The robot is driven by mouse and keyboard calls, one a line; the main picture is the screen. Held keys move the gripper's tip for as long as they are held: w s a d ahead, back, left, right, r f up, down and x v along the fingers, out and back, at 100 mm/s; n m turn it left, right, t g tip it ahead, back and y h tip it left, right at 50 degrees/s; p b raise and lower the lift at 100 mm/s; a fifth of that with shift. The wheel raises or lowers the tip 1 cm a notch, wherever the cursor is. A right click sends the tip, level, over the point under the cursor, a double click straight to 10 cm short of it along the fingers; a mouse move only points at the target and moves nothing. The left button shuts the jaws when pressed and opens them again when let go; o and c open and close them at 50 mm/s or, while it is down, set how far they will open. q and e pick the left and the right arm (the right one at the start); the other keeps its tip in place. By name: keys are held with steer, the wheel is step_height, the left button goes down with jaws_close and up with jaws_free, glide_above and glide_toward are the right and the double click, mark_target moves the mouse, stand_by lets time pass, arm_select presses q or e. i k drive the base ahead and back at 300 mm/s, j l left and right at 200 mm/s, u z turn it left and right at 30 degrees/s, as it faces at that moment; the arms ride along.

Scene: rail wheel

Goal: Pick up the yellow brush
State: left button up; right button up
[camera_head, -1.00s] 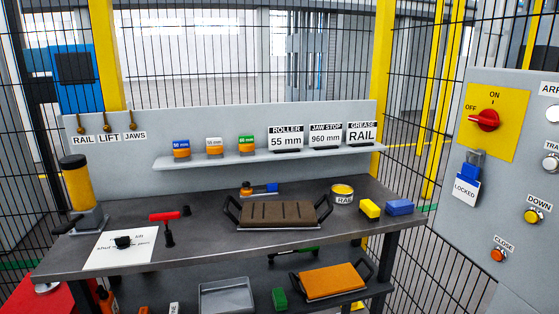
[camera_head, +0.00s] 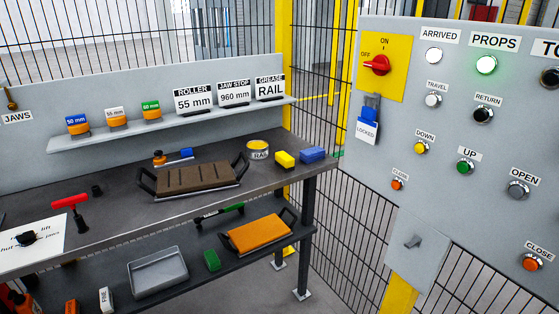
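A small yellow block-shaped item (camera_head: 285,160), the only small yellow item of brush size that I see, lies on the workbench top (camera_head: 120,222) near its right end. Bristles cannot be made out at this size. It sits between a round tin labelled RAIL (camera_head: 259,151) on its left and a blue block (camera_head: 313,155) on its right. Neither of my grippers shows in the view.
A brown pad in a black-handled tray (camera_head: 197,178) lies left of the tin. The lower shelf holds an orange pad (camera_head: 260,234), a green block (camera_head: 212,260) and a grey tray (camera_head: 158,272). A control panel (camera_head: 450,150) stands close on the right.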

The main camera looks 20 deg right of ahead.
mark_target(283, 161)
steer(key=u, duration=3.45)
steer(key=k+j+z, duration=0.1)
steer(key=z, duration=3.85)
steer(key=i+j+u, duration=0.15)
steer(key=i+j, duration=0.55)
